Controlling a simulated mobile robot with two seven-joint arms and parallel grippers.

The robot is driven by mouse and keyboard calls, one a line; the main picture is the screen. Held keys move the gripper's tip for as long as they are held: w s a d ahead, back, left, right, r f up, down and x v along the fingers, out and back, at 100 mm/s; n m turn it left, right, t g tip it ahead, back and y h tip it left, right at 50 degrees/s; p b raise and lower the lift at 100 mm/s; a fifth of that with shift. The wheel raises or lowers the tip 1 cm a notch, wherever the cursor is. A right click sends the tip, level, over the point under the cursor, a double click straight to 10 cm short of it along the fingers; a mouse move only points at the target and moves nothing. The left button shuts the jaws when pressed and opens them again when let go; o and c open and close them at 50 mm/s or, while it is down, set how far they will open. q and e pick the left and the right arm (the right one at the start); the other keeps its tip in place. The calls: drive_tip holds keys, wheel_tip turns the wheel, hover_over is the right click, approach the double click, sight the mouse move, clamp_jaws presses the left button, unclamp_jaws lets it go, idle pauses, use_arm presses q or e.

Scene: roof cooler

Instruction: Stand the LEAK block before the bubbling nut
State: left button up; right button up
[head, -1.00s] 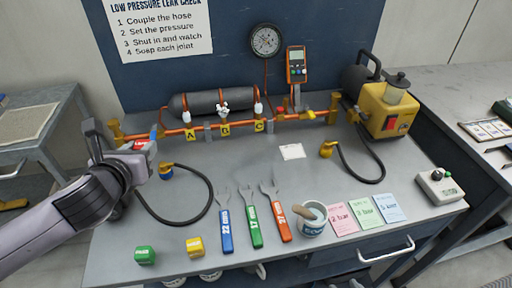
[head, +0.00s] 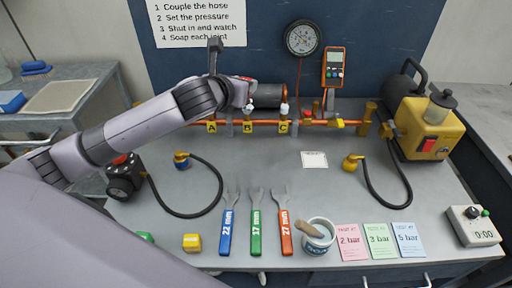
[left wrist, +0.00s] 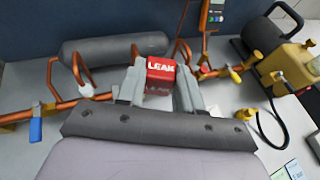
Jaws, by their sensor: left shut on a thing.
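My left gripper (head: 240,92) is shut on the red LEAK block (left wrist: 161,70), whose white lettering faces the left wrist camera. In the head view the gripper is raised over the pipe near the yellow A (head: 211,127) and B (head: 247,127) tags, and hides most of the block. White foam shows on the joint by B (head: 250,104) and on the joint by C (head: 284,109); the A joint is hidden behind my arm. Which nut is bubbling is hard to tell now. My right gripper is not in view.
A grey cylinder (left wrist: 112,55) lies behind the pipe. A hose with a blue-and-yellow fitting (head: 182,160), several wrenches (head: 256,222), a soap pot (head: 317,236) and coloured cards (head: 379,240) are on the bench. A yellow pump (head: 424,128) stands at right.

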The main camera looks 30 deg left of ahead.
use_arm(q)
drive_tip(key=b, duration=0.2)
hover_over(245, 154)
wheel_tip(245, 154, down, 14)
drive_tip(key=shift+f, duration=0.15)
drive_tip(key=shift+f+b, duration=0.5)
drive_tip(key=shift+f, duration=2.05)
drive_tip(key=shift+f, duration=0.15)
drive_tip(key=o, duration=1)
drive_tip(key=shift+r, duration=0.2)
drive_tip(key=p+v, duration=0.1)
drive_tip(key=v, duration=1.1)
drive_tip(key=shift+a, duration=0.1)
